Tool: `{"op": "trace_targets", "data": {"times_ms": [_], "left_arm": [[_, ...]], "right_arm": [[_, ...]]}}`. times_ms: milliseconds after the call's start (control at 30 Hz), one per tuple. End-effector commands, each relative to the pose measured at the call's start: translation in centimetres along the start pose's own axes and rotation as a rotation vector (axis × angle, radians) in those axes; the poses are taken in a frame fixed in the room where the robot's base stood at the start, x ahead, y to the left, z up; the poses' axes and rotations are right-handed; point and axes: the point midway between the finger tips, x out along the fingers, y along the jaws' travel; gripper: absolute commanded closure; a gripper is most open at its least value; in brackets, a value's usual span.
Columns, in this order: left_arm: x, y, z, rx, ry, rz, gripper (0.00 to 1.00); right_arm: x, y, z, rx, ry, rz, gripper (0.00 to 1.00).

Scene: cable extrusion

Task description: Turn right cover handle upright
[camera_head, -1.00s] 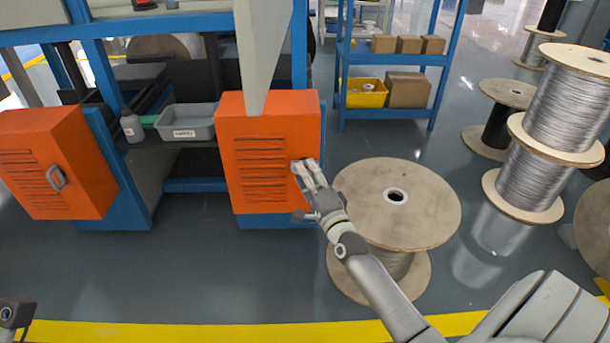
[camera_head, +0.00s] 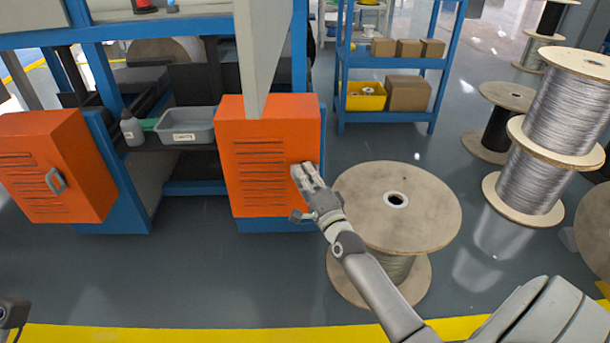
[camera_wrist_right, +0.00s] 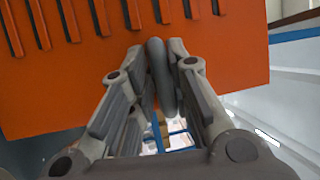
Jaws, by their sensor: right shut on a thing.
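The right orange cover (camera_head: 268,120) has dark slots and faces me below the machine. My right gripper (camera_head: 302,172) is at its right side, over the cover's handle. In the right wrist view, the grey handle (camera_wrist_right: 161,75) stands out from the orange face between my gripper's two fingers (camera_wrist_right: 163,90), which are closed around it. There the handle's bar runs roughly along the same direction as the slots; its exact angle is hard to tell. In the head view my fingers hide the handle. Only a dark piece of my left arm (camera_head: 12,313) shows at the lower left edge.
A second orange cover (camera_head: 50,140) with its own tilted grey handle (camera_head: 56,181) is at the left. A wooden cable spool (camera_head: 400,225) stands close to the right of my right forearm. A grey tray (camera_head: 187,135) sits between the covers. The floor in front is clear.

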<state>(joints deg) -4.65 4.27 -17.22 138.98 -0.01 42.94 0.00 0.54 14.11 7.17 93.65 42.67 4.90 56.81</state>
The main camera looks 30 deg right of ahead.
Motion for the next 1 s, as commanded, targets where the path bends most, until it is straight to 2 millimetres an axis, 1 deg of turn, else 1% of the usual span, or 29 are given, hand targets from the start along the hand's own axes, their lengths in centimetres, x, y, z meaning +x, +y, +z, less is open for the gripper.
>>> {"op": "trace_targets", "data": {"times_ms": [33,100,200,533,1000], "left_arm": [[0.3,0.0,-0.1,0.0,0.0,-0.002,0.59],[0.4,-0.1,-0.2,-0.001,-0.005,-0.006,0.59],[-0.5,-0.2,-0.1,-0.004,-0.05,-0.021,0.59],[-1.8,-0.1,-0.8,-0.018,-0.143,-0.058,0.59],[1.1,-0.3,-0.8,-0.018,-0.144,-0.057,0.59]], "right_arm": [[0.2,-0.6,-0.1,-0.01,0.001,-0.007,1.0],[0.2,-0.8,-0.1,-0.025,-0.002,-0.001,1.0],[0.2,-1.0,-0.1,-0.058,-0.009,0.011,1.0],[0.3,-1.2,-0.2,-0.195,-0.037,0.064,1.0],[0.4,-1.2,-0.1,-0.321,-0.062,0.113,1.0]]}}
